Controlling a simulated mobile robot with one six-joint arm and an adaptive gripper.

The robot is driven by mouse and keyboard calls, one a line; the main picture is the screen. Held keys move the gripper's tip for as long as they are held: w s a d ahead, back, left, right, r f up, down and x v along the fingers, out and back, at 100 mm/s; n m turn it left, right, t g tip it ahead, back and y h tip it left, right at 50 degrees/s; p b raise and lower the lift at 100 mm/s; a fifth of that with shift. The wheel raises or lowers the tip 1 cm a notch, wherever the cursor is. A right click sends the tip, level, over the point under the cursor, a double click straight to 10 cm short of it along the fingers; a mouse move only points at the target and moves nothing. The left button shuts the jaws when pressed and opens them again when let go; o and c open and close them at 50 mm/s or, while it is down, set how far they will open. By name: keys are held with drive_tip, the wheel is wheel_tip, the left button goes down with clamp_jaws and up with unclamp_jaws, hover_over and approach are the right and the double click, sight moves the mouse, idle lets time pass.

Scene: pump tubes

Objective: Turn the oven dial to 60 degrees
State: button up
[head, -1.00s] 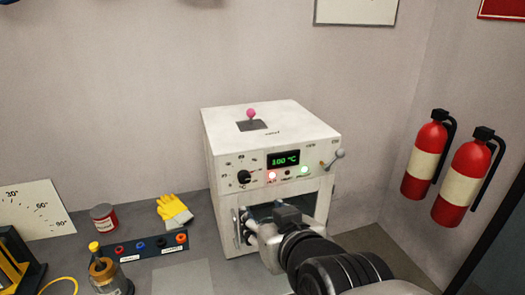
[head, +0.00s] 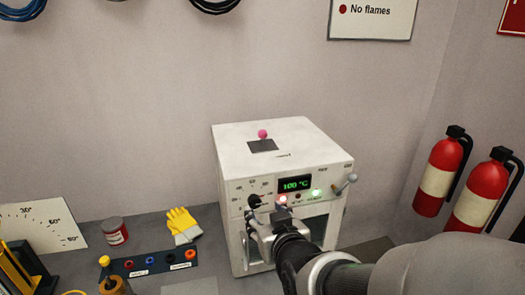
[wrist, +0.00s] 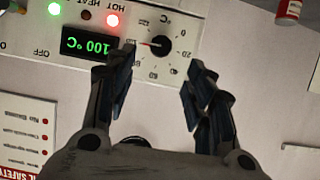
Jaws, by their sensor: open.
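The white oven (head: 283,148) stands on the bench with its front toward me. Its black dial (head: 254,201) is at the left of the control panel. In the wrist view, the picture is upside down and the dial (wrist: 158,44) shows a pale-red pointer mark aimed left, away from the 60 at its lower side. The green display (head: 295,184) reads 100 °C. My gripper (head: 256,217) is just in front of the dial. In the wrist view my gripper (wrist: 162,60) is open, its fingers on either side of the dial; I cannot tell whether they touch it.
A small lever (head: 345,184) sticks out at the panel's right, and a pink-knobbed stick (head: 263,134) rises from the oven top. Yellow gloves (head: 183,225), a red can (head: 114,231) and a socket strip (head: 155,263) lie left of the oven. Fire extinguishers (head: 441,172) hang at right.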

sight(256, 204)
drive_tip(key=p+x, duration=0.8)
drive_tip(key=x, duration=0.2)
drive_tip(key=shift+f, duration=0.15)
idle(0.4)
drive_tip(key=c, duration=1.1)
drive_tip(key=shift+o, duration=0.2)
